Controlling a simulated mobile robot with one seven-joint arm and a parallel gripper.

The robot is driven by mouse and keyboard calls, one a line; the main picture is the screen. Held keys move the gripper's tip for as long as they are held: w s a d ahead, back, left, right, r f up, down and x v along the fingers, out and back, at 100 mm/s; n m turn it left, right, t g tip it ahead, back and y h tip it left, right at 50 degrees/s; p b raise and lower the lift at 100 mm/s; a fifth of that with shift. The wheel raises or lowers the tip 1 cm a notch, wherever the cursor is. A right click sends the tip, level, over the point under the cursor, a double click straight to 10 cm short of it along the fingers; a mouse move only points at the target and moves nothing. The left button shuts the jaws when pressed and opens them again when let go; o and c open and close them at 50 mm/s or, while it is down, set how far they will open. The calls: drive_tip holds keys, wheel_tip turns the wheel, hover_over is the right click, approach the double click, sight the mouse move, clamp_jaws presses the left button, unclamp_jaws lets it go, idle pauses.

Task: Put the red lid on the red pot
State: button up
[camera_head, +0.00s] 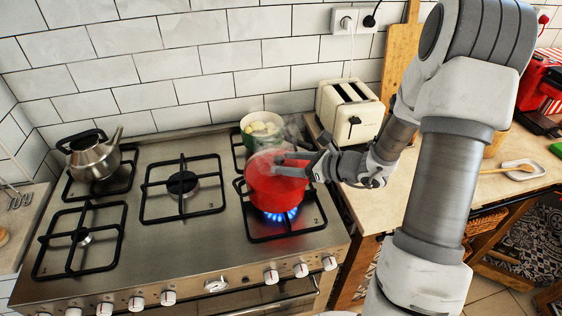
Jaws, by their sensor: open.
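The red pot (273,196) stands on the front right burner of the stove, over a lit blue flame. A red round surface, which looks like the red lid (262,167), covers the pot's top. Steam and my fingers blur this area, so I cannot tell if the lid sits flush. My gripper (280,164) reaches in from the right, with its fingers at the top of the pot. It is open, its fingers apart around the lid's middle. A lid knob is not clearly visible between them.
A green pot (260,131) with pale contents stands directly behind the red pot. A metal kettle (94,158) sits on the back left burner. A cream toaster (349,112) stands close behind my wrist on the counter. The left and middle burners in front are clear.

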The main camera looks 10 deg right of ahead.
drive_tip(key=v, duration=0.9)
drive_tip(key=shift+s, duration=0.3)
drive_tip(key=shift+d+r, duration=0.1)
